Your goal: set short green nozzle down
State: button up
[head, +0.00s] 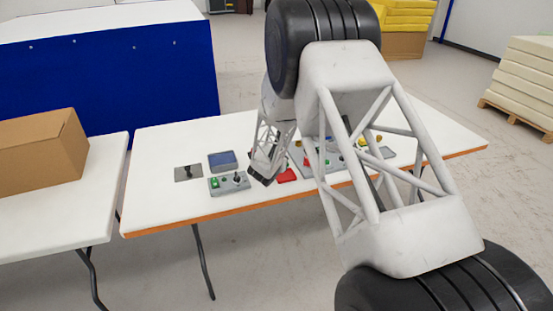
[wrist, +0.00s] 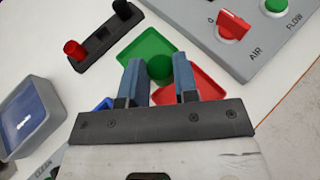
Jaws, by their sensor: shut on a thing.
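The short green nozzle (wrist: 159,68) shows as a round green end between the two blue fingers of my gripper (wrist: 160,80) in the wrist view. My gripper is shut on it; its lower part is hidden. Behind it in that view lies a green tray (wrist: 133,50), with a red tray (wrist: 206,88) to its right. A bit of a blue tray (wrist: 103,104) shows by the left finger. I cannot tell how high the nozzle is held. In the head view my gripper (head: 262,179) is low over the table, left of the red tray (head: 287,175); the nozzle cannot be made out.
A grey panel (wrist: 262,52) marked AIR and FLOW stands at upper right in the wrist view. A black rack (wrist: 101,39) with a red and a black piece is at upper left, a blue-topped grey box (wrist: 28,115) at left. The white table's (head: 165,210) left front is clear.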

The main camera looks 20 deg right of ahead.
jog(key=shift+w+d+f, duration=0.1)
jog(key=shift+w+d, duration=0.05)
jog(key=shift+w, duration=0.95)
jog(key=shift+w+d+f, duration=0.1)
jog(key=shift+w+d, duration=0.1)
jog(key=shift+w, duration=0.85)
jog(key=shift+w+d+f, duration=0.1)
jog(key=shift+w+d, duration=0.05)
jog(key=shift+w, duration=0.95)
jog(key=shift+f, duration=0.1)
jog(key=shift+f, duration=1.65)
jog(key=shift+f, duration=0.15)
jog(key=o, duration=0.9)
